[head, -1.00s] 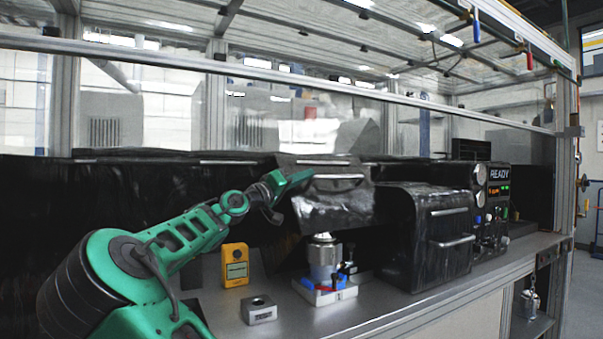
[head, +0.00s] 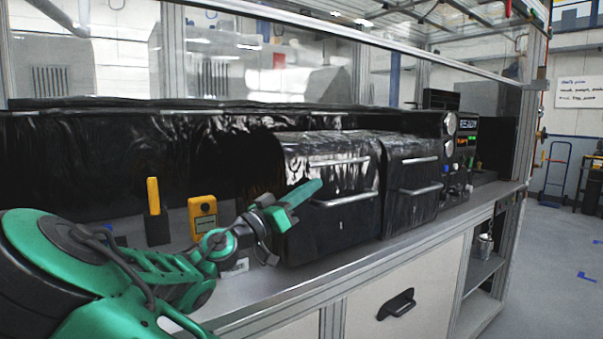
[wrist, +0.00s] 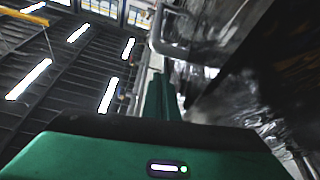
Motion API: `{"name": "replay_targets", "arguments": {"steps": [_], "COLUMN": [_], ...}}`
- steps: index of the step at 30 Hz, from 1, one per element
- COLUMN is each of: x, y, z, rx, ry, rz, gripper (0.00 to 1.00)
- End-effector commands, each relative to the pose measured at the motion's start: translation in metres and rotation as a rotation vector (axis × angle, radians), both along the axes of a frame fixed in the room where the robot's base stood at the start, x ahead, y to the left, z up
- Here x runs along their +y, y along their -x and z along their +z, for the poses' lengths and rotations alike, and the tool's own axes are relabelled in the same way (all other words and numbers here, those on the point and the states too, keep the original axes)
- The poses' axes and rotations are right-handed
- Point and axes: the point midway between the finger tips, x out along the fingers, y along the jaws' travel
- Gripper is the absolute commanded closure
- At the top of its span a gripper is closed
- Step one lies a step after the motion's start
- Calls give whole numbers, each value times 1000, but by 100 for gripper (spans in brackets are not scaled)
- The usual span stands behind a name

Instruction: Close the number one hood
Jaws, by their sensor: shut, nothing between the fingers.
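The number one hood (head: 345,185) is a black glossy cover with two silver bar handles and a small mark like a "1" on its front. Its front hangs down to about bench level, and whatever is under it is hidden. My gripper (head: 306,192) is shut and empty, in front of the hood near its lower handle (head: 343,197). I cannot tell whether it touches the hood. In the wrist view, the shut green fingers (wrist: 158,92) point up beside the dark sheeting (wrist: 265,85) and a silver bar handle (wrist: 180,52).
A second black hood (head: 410,185) hangs down just to the right. A yellow meter (head: 203,217) and a yellow-topped block (head: 154,200) stand at the left. A control panel (head: 466,145) is beyond the hoods. The bench's front edge is clear.

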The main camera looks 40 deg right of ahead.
Motion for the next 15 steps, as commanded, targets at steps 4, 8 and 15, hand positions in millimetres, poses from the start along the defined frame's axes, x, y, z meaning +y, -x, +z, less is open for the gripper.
{"name": "replay_targets", "arguments": {"steps": [4, 8, 15], "x": [2, 3, 3], "y": [6, 8, 9], "z": [-11, -16, -17], "rx": [1, 3, 0], "ry": [-1, -1, -1], "rz": [3, 4, 4], "gripper": [100, 100, 100]}}
